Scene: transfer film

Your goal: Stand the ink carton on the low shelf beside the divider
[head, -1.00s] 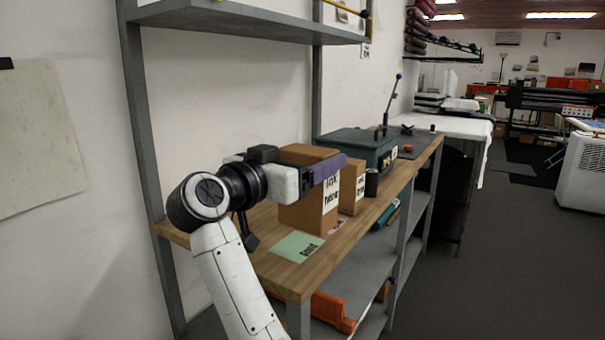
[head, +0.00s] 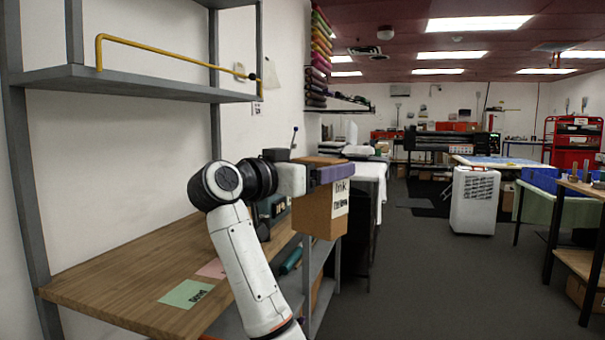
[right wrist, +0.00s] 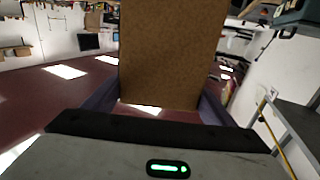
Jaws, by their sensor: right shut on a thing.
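The ink carton (head: 318,218) is a brown box with a white label reading "Ink". My right gripper (head: 337,174) is shut on its upper part and holds it upright in the air, in front of the bench's edge. In the right wrist view the carton (right wrist: 170,50) stands between the purple fingers of the right gripper (right wrist: 158,103). The low grey shelf (head: 291,283) shows only in part under the wooden top, with a teal thing on it. I cannot make out the divider. My left gripper is not in view.
The wooden top (head: 130,275) bears a green card (head: 187,293) and a pink card (head: 212,268). An upper grey shelf (head: 130,82) with a yellow rail (head: 170,54) hangs above. Floor (head: 420,270) to the right is clear up to a white unit (head: 474,200).

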